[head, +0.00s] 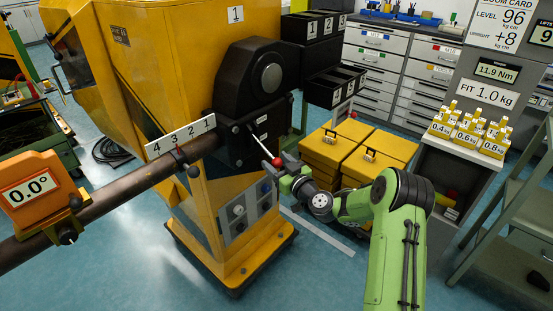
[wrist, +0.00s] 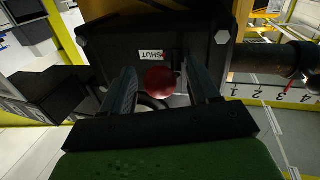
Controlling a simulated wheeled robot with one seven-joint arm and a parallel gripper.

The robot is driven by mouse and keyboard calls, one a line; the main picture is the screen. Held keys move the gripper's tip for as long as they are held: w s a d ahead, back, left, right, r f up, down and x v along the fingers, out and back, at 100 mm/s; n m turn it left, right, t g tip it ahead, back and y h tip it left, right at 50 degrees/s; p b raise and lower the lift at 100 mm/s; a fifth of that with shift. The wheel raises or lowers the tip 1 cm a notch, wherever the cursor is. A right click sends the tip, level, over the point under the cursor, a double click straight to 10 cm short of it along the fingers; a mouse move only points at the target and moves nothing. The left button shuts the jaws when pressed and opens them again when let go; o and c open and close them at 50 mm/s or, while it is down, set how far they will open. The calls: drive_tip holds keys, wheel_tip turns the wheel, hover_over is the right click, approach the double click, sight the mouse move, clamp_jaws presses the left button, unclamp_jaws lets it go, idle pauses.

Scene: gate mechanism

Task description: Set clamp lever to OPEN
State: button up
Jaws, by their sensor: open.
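The clamp lever (head: 262,143) is a silver rod with a red ball knob (head: 277,162), sticking out from the black housing (head: 240,132) on the yellow machine. My gripper (head: 270,170) is at the knob. In the wrist view the knob (wrist: 160,81) lies between my two open fingers, with a visible gap on each side. A SHUT label (wrist: 149,55) is on the housing just behind the knob. The lever's rod is mostly hidden behind the knob in the wrist view.
Yellow cases (head: 340,150) stand behind my gripper. Small labelled weights (head: 467,130) stand on a stand at right. Floor is free in front.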

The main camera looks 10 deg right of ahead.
drive_tip(key=shift+w, duration=0.25)
drive_tip(key=shift+c, duration=0.3)
drive_tip(key=shift+a, duration=0.1)
clamp_jaws()
drive_tip(key=shift+r, duration=0.1)
